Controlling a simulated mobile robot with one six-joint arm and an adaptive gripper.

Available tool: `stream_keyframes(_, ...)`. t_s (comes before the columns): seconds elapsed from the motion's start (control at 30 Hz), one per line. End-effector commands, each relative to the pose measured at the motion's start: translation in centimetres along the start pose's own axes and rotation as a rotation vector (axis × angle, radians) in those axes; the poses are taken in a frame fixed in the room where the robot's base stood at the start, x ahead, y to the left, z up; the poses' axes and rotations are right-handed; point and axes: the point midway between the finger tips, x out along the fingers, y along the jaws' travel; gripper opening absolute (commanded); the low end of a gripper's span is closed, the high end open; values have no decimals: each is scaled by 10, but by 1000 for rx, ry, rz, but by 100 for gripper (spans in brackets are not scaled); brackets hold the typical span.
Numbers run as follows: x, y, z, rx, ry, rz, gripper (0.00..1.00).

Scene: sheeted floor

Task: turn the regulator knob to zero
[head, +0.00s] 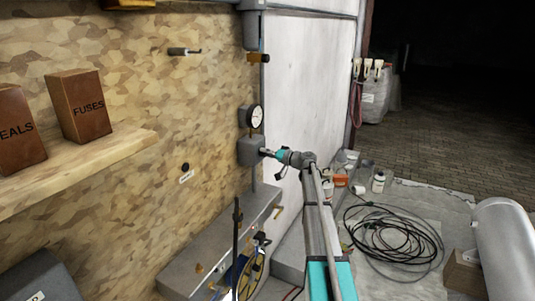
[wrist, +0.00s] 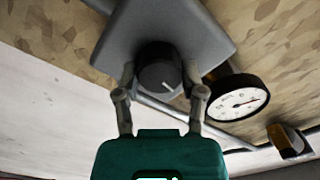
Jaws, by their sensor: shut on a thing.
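The regulator is a grey box (head: 249,151) on the wall, with a round dial gauge (head: 256,116) just above it. In the wrist view, the dark regulator knob (wrist: 159,72) stands out from the grey box (wrist: 205,35), and a light pointer line shows on its face. The gauge (wrist: 237,100) shows beside it, its needle towards the right in the picture. My gripper (wrist: 160,82) has one finger on each side of the knob and is shut on it. In the head view, my gripper (head: 266,153) reaches the box from the right, and the knob is hidden.
A wooden shelf (head: 95,163) holds brown boxes at the left. A grey ledge (head: 215,245) lies below the regulator. An orange-brown fitting (wrist: 287,140) sits beyond the gauge. Coiled black cable (head: 393,240), small containers and a grey cylinder (head: 505,245) occupy the floor at the right.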

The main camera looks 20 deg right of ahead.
Motion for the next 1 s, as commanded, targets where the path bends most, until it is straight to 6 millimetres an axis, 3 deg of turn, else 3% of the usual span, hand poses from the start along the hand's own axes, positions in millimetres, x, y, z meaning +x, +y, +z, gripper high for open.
stream_keyframes(0.33,1,0,-3,-164,7,0,5)
stream_keyframes(0.83,1,1,-3,-189,7,1,5)
stream_keyframes(0.87,1,1,-3,-189,7,1,57)
stream_keyframes(1.0,0,0,-2,-189,5,1,83)
